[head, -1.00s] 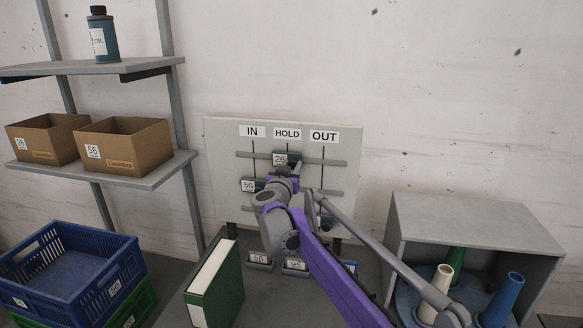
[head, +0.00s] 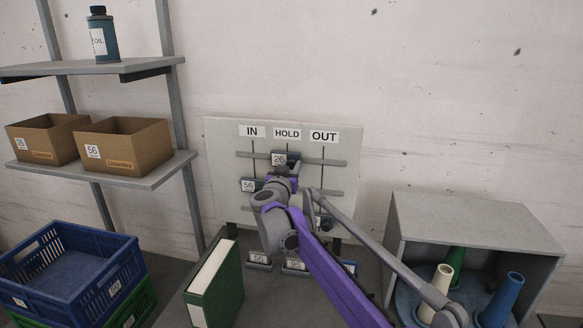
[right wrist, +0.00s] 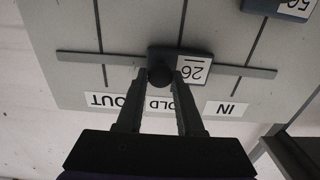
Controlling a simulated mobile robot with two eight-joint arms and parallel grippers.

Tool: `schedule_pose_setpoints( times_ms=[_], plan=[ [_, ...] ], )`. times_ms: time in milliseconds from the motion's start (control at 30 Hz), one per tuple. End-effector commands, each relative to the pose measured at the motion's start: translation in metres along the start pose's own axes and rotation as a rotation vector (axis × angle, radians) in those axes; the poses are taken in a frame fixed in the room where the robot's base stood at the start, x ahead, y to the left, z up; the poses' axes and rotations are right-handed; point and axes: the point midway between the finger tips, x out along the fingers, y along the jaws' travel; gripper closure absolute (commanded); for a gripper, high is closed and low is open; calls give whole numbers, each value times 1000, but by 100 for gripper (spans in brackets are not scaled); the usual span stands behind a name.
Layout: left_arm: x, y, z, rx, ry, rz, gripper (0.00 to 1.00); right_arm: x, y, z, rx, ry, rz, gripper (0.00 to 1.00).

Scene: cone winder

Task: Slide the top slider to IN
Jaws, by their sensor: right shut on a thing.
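The top slider (head: 279,159) is a dark block with a white "26" label on the upper rail of the pale board (head: 225,140). It stands below the HOLD sign (head: 287,133), to the right of the IN sign's line. My right gripper (head: 285,170) is at this slider, partly hidden by its own wrist. In the right wrist view, which is upside down, the fingers (right wrist: 160,76) are shut on the round knob (right wrist: 160,75) of the slider. The IN sign (right wrist: 225,108) shows there on the right. My left gripper is not in view.
The upper rail is clear between the top slider and IN. A green binder (head: 215,285) stands in front of the board. A grey cabinet (head: 480,225) with cones is at right.

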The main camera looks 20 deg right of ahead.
Motion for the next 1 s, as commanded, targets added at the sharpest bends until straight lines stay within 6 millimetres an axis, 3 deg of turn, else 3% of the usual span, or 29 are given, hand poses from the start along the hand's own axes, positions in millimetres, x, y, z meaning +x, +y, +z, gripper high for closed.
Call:
schedule_pose_setpoints(
  times_ms=[400, 567, 833, 867, 1000],
  plan=[
    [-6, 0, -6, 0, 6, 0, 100, 0, -98, -2, 1, 1, -4, 100],
    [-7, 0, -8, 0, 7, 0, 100, 0, -112, -1, 0, 0, -2, 100],
    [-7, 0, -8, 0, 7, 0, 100, -1, -113, -1, -1, 1, -5, 100],
    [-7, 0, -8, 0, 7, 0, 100, -1, -113, -1, -1, 1, -5, 62],
    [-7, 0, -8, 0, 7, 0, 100, -1, -112, 0, -1, 1, -4, 37]
  ],
)
